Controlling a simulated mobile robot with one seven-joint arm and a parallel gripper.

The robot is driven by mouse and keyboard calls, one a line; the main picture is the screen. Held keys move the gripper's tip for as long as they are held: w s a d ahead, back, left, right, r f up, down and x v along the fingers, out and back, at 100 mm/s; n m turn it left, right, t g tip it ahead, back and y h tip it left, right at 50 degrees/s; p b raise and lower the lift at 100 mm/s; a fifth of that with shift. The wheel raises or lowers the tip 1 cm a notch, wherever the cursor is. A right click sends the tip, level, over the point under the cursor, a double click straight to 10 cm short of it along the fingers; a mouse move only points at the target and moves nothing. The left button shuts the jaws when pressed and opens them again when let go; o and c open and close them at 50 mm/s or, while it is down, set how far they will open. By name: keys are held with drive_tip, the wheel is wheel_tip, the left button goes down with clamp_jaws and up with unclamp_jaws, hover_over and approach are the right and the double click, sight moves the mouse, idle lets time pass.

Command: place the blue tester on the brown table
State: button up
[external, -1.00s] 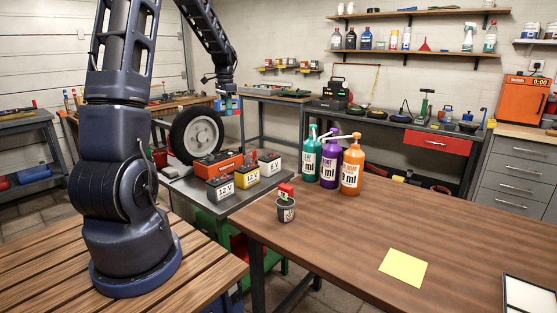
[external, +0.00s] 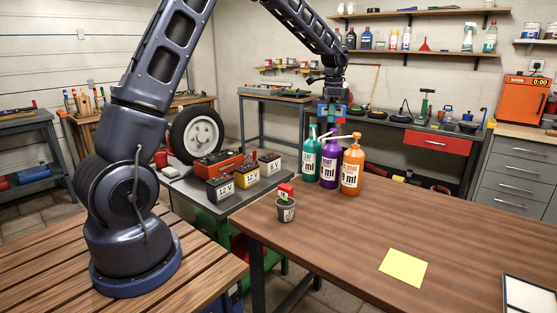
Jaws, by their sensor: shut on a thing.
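My gripper (external: 331,100) is up in the middle of the external view, pointing down. It is shut on a small blue thing with red and green parts, which looks like the blue tester (external: 331,113). The tester is in the air, just above the bottle tops in the picture; its exact depth is hard to tell. The fingers and the tester are small here, so the grip's details are unclear. The brown table (external: 330,238) fills the lower right, with a wide bare top.
Green (external: 308,160), purple (external: 329,163) and orange (external: 351,166) pump bottles stand at the table's far edge. A small pot (external: 285,210) with a red-topped thing is at its left. A yellow sheet (external: 403,268) lies right of centre. Batteries (external: 246,175) stand on the grey bench.

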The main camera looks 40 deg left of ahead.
drive_tip(key=s+d+m, duration=0.2)
drive_tip(key=d+m, duration=0.2)
drive_tip(key=d, duration=1.9)
drive_tip(key=m, duration=0.3)
hover_over(437, 238)
wheel_tip(437, 238, down, 20)
drive_tip(key=shift+w+r, duration=0.15)
drive_tip(key=shift+f, duration=2.8)
drive_tip(key=o, duration=1.1)
drive_tip(key=shift+f, duration=0.1)
